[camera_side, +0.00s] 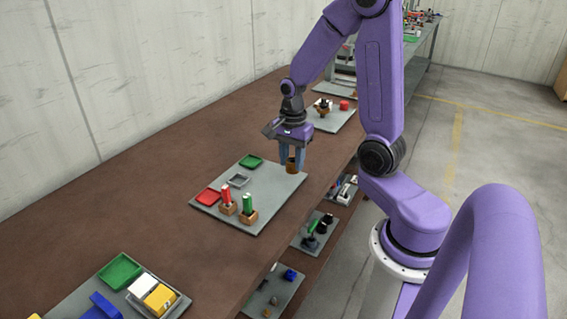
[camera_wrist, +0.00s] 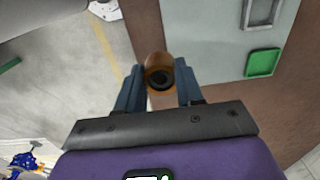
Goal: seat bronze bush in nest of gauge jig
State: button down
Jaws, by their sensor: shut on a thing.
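My gripper (camera_side: 291,160) is shut on the bronze bush (camera_side: 292,168). In the wrist view, the bush (camera_wrist: 158,72) is a short orange-brown ring with a dark bore, held between the two blue fingers (camera_wrist: 160,92). In the side view, the gripper points down, with the bush at the right-hand edge of a grey plate (camera_side: 272,191); its exact height is hard to judge. A small grey square frame (camera_side: 238,180) on this plate may be the nest of the gauge jig; I cannot tell for sure. It also shows at the wrist view's top edge (camera_wrist: 260,13).
A green tray (camera_side: 251,161) and a red tray (camera_side: 207,196) flank the grey frame. Wooden blocks hold upright red (camera_side: 225,195) and green (camera_side: 248,203) cylinders. Another plate with a red part (camera_side: 344,105) lies farther back. Bare brown bench (camera_side: 130,205) surrounds the plates.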

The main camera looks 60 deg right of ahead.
jog(key=s+a+r, duration=0.2)
jog(key=s+r, duration=0.1)
jog(key=s, duration=0.4)
jog(key=shift+a+r, duration=0.15)
jog(key=shift+a, duration=0.1)
jog(key=w+a, duration=0.2)
jog(key=w, duration=0.8)
jog(key=w+f, duration=0.3)
jog(key=w, duration=0.1)
jog(key=w+d+f, duration=0.1)
jog(key=w+f, duration=0.2)
jog(key=w, duration=0.2)
jog(key=w+d+f, duration=0.1)
jog(key=w+f, duration=0.2)
jog(key=w, duration=0.2)
jog(key=shift+w+f, duration=0.2)
jog(key=shift+f, duration=1.65)
jog(key=shift+f, duration=0.25)
